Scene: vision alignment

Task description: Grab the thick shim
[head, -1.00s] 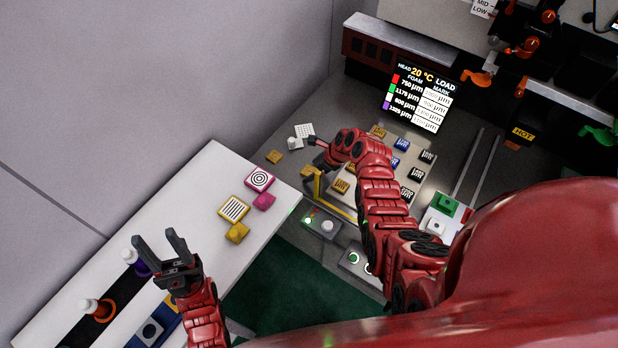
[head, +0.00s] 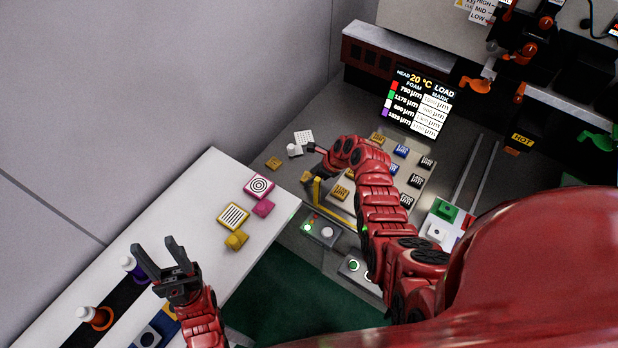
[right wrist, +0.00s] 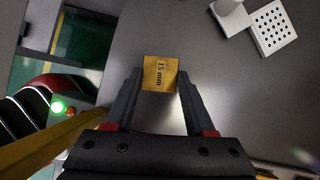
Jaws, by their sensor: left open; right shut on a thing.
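My right gripper (right wrist: 157,82) is shut on a yellow block (right wrist: 160,73) marked "15 mm", which sits between its fingertips over the grey table. In the head view this yellow block (head: 306,176) shows just left of my right wrist, close to a yellow rail (head: 332,203). Whether it still touches the table is unclear. My left gripper (head: 158,255) is open and empty above the white side table (head: 195,190).
A white perforated plate (head: 303,137) and white knob (head: 293,150) lie beyond the right gripper. Another yellow block (head: 273,163) lies left of it. Blue and black marked blocks (head: 401,150) stand behind my right arm. A lit display (head: 418,103) stands behind them.

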